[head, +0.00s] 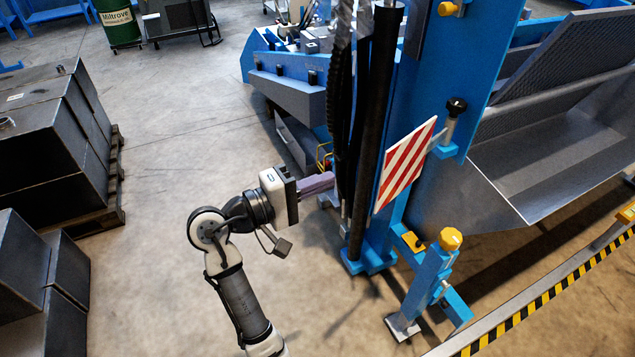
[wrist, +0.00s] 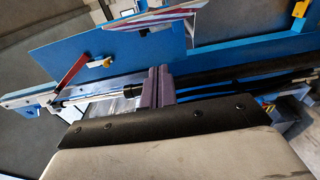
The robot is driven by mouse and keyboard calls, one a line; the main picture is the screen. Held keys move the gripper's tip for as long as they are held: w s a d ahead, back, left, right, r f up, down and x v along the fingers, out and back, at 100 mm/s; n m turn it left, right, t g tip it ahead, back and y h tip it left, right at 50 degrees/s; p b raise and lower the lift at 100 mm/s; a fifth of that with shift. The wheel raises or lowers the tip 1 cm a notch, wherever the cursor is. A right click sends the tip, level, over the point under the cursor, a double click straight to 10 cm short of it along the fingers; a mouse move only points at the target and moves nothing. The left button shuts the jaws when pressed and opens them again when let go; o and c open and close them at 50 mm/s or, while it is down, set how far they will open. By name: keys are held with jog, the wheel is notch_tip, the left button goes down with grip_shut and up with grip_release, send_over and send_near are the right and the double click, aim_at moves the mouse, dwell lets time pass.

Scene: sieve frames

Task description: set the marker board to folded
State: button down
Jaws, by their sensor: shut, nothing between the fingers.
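The marker board (head: 405,166) is a flat panel with red and white diagonal stripes, on the blue post (head: 417,75) in the middle of the head view. In the wrist view part of the striped board (wrist: 170,17) shows at the top, seen at a shallow slant. My gripper (head: 331,181) is left of the post, beside the black hoses, apart from the board. Its purple fingers (wrist: 160,74) are shut and empty. The board's mounting is hard to make out.
Black hoses and a dark cylinder (head: 373,130) run along the post between my gripper and the board. A black knob (head: 456,106) is near the board's upper right. A yellow-topped blue stand (head: 430,275) is below. Dark boxes (head: 50,120) stand left; floor between is clear.

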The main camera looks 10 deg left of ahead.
jog(key=w+d+p, duration=0.1)
jog(key=d+p, duration=0.1)
jog(key=d, duration=0.6)
jog(key=shift+w, duration=0.35)
jog(key=shift+d, duration=0.15)
